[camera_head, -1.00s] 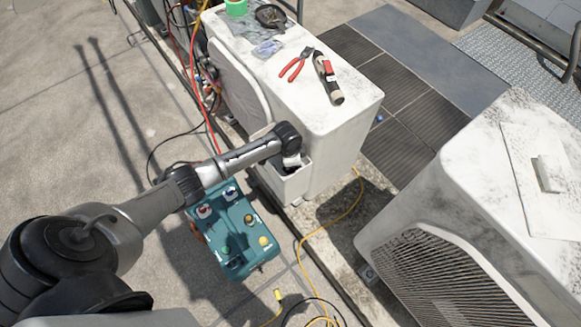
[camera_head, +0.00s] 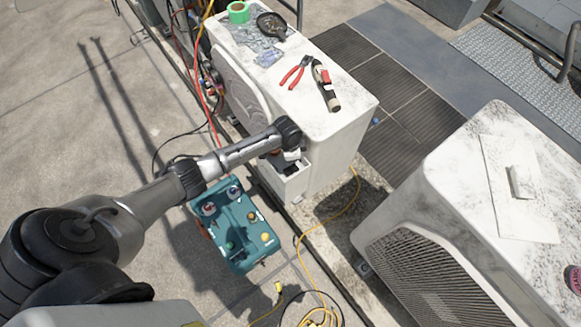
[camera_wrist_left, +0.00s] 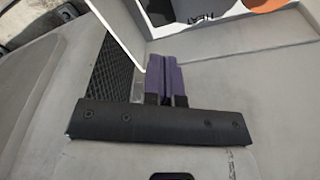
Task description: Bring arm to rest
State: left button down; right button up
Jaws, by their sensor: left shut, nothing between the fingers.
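My left arm (camera_head: 150,205) reaches in from the left in the head view. Its wrist end, with the left gripper (camera_head: 292,168), is by the open white box on the side of the left condenser (camera_head: 355,120). The fingers are small and mostly hidden there. My right gripper is in neither view.
Red-handled pliers (camera_head: 295,72), a dark tool (camera_head: 326,86), green tape (camera_head: 238,12) and a clear bag lie on the left condenser. A yellow cord (camera_head: 325,237) crosses the ground. Another condenser (camera_head: 470,190) stands right.

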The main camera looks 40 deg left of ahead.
pick_arm(q)
jog(key=shift+r, duration=0.1)
dwell(0.4)
jog(key=shift+s+d, duration=0.1)
jog(key=shift+d, duration=0.1)
jog(key=s+d, duration=1.2)
jog(key=s, duration=0.2)
jog(key=s+a+r+n+t+y, duration=0.15)
jog(key=s+r+n, duration=0.45)
jog(key=s+r, duration=0.9)
jog(key=w+p+v, duration=0.2)
jog(key=p+v, duration=0.9)
jog(key=p, duration=0.1)
jog(key=w+r+p+v, duration=0.1)
jog(key=w+p+v, duration=0.2)
jog(key=p+v, duration=0.8)
jog(key=w+a+r+p+v, duration=0.1)
jog(key=w+p+v, duration=0.1)
jog(key=p+v, duration=1)
jog(key=p, duration=0.3)
jog(key=shift+w+t, duration=0.25)
jog(key=shift+t, duration=0.1)
